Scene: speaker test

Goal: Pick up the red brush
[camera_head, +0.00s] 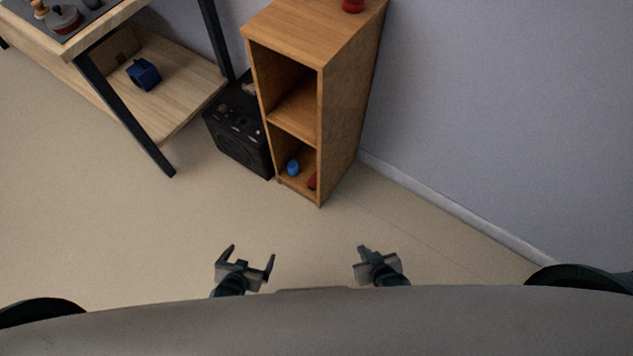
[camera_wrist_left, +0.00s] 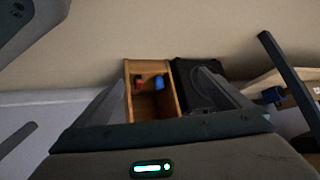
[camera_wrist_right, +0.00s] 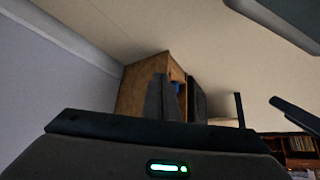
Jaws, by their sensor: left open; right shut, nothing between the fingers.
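A small red object (camera_head: 312,181) lies in the lowest compartment of the wooden shelf (camera_head: 341,120), partly hidden by its side wall. It also shows in the left wrist view (camera_wrist_left: 139,83). Another red object (camera_head: 353,5) stands on the shelf's top, cut off by the picture edge. I cannot tell which of them is the brush. My left gripper (camera_head: 252,255) is open and empty above the floor, in front of the shelf and apart from it. My right gripper (camera_head: 364,250) is shut and empty, to the right of the left one, also apart from the shelf.
A blue object (camera_head: 293,167) sits beside the red one in the lowest compartment. A black speaker (camera_head: 241,130) stands left of the shelf. A table with black legs (camera_head: 125,112) and a blue item (camera_head: 144,74) on its lower board is further left. A wall is at right; the front floor is clear.

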